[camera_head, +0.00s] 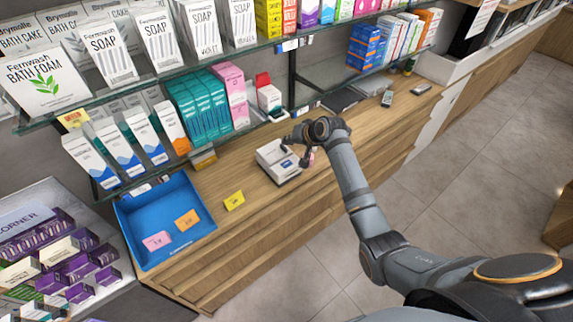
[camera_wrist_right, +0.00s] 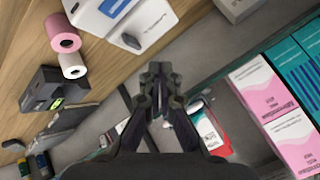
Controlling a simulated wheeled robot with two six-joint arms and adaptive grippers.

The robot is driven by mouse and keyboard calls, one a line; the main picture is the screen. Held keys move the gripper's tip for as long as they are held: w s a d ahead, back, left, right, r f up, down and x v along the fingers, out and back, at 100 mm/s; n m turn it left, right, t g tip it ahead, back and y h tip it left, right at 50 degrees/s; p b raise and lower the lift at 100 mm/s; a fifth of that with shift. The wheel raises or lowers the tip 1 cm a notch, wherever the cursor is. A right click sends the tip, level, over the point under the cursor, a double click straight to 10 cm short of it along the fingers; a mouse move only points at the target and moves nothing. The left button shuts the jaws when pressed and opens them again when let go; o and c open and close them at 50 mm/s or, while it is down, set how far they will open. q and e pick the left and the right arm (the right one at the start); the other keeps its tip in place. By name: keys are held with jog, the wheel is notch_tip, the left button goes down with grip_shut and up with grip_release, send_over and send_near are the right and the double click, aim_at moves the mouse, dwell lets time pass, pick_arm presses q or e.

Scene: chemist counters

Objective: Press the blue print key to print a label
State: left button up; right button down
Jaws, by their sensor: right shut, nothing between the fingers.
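The white label printer (camera_head: 272,158) stands on the wooden counter under the shelves. Its blue print key (camera_head: 287,163) shows on the front part of its top. In the right wrist view, the printer (camera_wrist_right: 97,25) is at the top, with part of the blue key (camera_wrist_right: 115,7) cut off by the frame edge. My right gripper (camera_head: 296,150) is shut and empty, over the right side of the printer in the head view. In the wrist view its fingertips (camera_wrist_right: 157,77) point away from the key, and no contact shows. My left gripper is not in view.
A blue tray (camera_head: 122,220) with pink and orange cards and a yellow card (camera_head: 234,200) lie left of the printer. A pink roll (camera_wrist_right: 65,42) and a dark device (camera_wrist_right: 50,92) stand near it. A glass shelf with boxes overhangs the counter's back.

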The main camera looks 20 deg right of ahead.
jog(key=b, duration=0.7)
send_over(288, 165)
notch_tip(288, 165, down, 7)
jog(key=shift+d+r, duration=0.1)
jog(key=shift+r, duration=0.1)
jog(key=shift+f, duration=0.95)
jog(key=shift+f, duration=0.4)
